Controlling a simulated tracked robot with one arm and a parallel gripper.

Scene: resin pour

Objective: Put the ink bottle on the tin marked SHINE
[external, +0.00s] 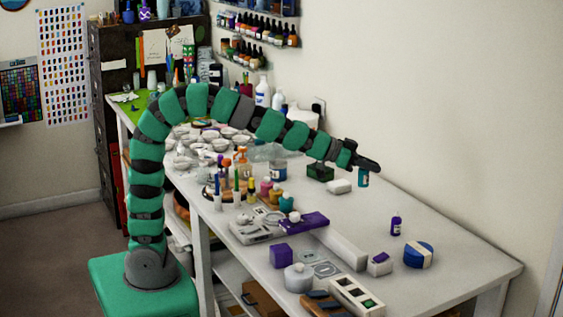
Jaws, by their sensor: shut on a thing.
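My gripper (368,164), at the end of the long green arm, is shut on a small teal bottle (363,180). The bottle hangs upright below the jaws, above the right part of the white table. It looks like the ink bottle, but its label is too small to read. A round blue tin (411,257) with a cream band sits on the table lower right of the held bottle, apart from it. No word SHINE can be read on any thing here, so I cannot tell which is that tin.
A small purple bottle (396,226) stands behind the blue tin. A white block (340,187) and a dark green box (320,172) lie left of the held bottle. Several boxes, jars and bowls crowd the table's left and front. The table's right end is mostly clear.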

